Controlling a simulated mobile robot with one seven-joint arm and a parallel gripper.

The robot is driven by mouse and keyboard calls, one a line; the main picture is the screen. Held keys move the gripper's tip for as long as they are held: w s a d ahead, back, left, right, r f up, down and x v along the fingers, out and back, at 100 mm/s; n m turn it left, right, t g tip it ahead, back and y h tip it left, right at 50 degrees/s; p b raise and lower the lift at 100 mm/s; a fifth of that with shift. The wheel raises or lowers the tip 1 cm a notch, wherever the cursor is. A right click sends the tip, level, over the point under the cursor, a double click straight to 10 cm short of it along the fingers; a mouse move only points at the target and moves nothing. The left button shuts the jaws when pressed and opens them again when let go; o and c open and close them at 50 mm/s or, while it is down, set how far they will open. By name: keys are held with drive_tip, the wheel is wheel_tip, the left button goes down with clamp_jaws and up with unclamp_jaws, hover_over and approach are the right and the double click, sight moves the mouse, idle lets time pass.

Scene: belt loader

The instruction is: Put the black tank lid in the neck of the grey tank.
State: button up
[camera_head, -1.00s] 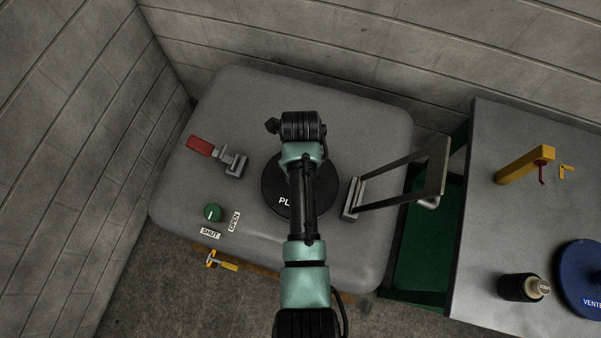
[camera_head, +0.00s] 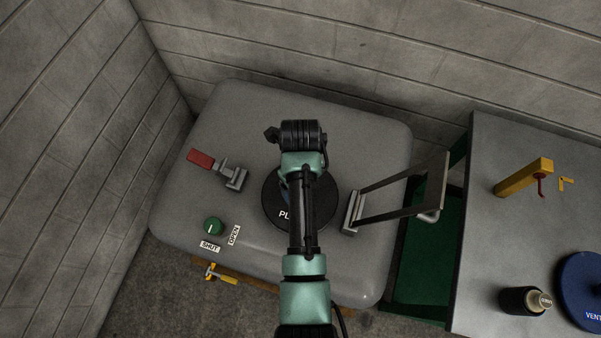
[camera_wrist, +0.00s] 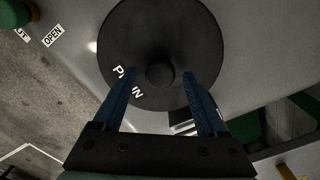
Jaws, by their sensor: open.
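The black tank lid (camera_head: 270,205) is a round disc with white lettering, partly hidden by my arm. It lies flat over the top of the grey tank (camera_head: 345,265); the neck is hidden, so I cannot tell how deep the lid sits. In the wrist view the lid (camera_wrist: 205,40) shows a round central knob (camera_wrist: 160,77). My gripper (camera_wrist: 159,73) is open, its two blue fingers over the lid with their tips on either side of the knob, gaps showing on both sides. In the head view the fingers are mostly hidden under my arm.
A red-handled latch (camera_head: 201,159) and a green knob (camera_head: 213,227) are left of the lid. A hinged metal frame (camera_head: 400,203) stands up at its right. The side table (camera_head: 490,240) carries a blue VENT lid (camera_head: 582,285), a black jar (camera_head: 517,300) and a yellow bracket (camera_head: 523,178).

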drive_tip(key=w+r+n+t, duration=0.5)
drive_tip(key=r, duration=0.8)
drive_tip(key=w+r+n+t, duration=0.4)
drive_tip(key=w+r+n, duration=0.1)
drive_tip(key=r, duration=0.9)
drive_tip(key=w+r+n+t, duration=0.4)
drive_tip(key=w+r+t, duration=0.1)
drive_tip(key=r, duration=0.8)
drive_tip(key=s+r+n+t, duration=0.2)
drive_tip(key=r+n+t, duration=0.2)
drive_tip(key=r, duration=0.6)
drive_tip(key=s+r+n+t, duration=0.3)
drive_tip(key=r+n, duration=0.1)
drive_tip(key=r, duration=0.5)
drive_tip(key=s+r+n+t, duration=0.6)
drive_tip(key=s+r, duration=0.5)
drive_tip(key=r, duration=0.2)
drive_tip(key=shift+s+r+n+p, duration=0.25)
drive_tip(key=shift+r+n+p, duration=0.05)
drive_tip(key=shift+n, duration=0.1)
